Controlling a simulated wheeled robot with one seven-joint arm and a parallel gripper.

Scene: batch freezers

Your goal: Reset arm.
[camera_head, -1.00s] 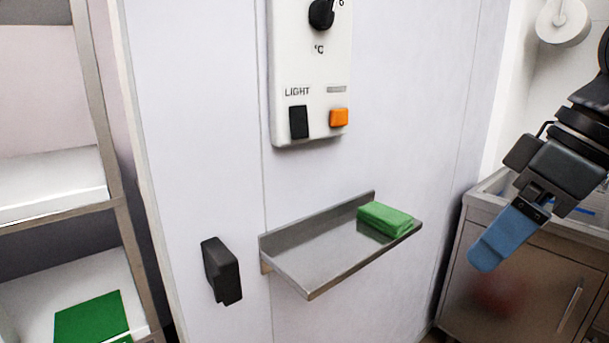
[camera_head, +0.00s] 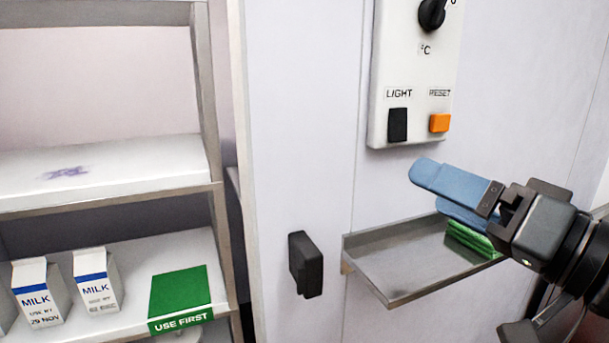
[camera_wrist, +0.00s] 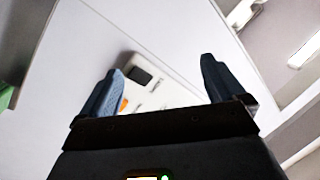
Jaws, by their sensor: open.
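My gripper (camera_head: 432,193) is at the right of the head view, its blue fingers pointing left in front of the wall panel. It is open with nothing between the fingers. The control box (camera_head: 415,75) is on the wall above it, with a black LIGHT switch (camera_head: 397,125), an orange RESET button (camera_head: 439,123) and a dial (camera_head: 432,14). In the wrist view the fingers (camera_wrist: 160,82) are spread apart. The control box (camera_wrist: 160,98) shows between them, with the black switch (camera_wrist: 139,76) and part of the orange button (camera_wrist: 123,103) beside the left finger.
A metal wall shelf (camera_head: 400,268) is below my gripper, with a green cloth (camera_head: 470,238) partly hidden behind it. A black handle (camera_head: 305,264) sticks out at the left. A shelf rack (camera_head: 215,190) holds milk cartons (camera_head: 97,281) and a green USE FIRST mat (camera_head: 180,292).

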